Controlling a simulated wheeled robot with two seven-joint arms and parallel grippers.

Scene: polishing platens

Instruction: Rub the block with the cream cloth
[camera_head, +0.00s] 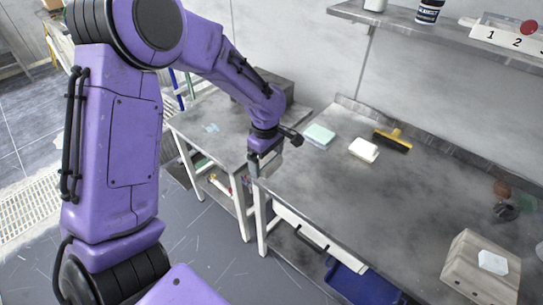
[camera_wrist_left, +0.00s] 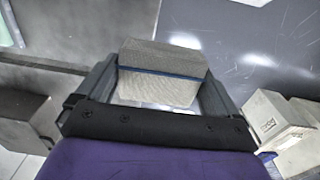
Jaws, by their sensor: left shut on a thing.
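My left gripper (camera_head: 264,165) hangs over the front left corner of the grey worktable. The left wrist view shows it (camera_wrist_left: 155,95) shut on a grey-beige block (camera_wrist_left: 160,62) with a thin blue line across it; in the head view this block is largely hidden. A cream folded cloth (camera_head: 363,150) lies flat on the worktable, to the right of the gripper and apart from it. A pale green folded cloth (camera_head: 319,135) lies to the left of the cream one. My right gripper does not show.
The worktable (camera_head: 330,190) is mostly clear in the middle. A yellow-handled brush (camera_head: 393,140) lies by the back. A beige box (camera_head: 482,268) with a white patch on top stands at front right. A side table (camera_head: 205,125) bears a grey box (camera_head: 262,85). A shelf (camera_head: 425,25) hangs above.

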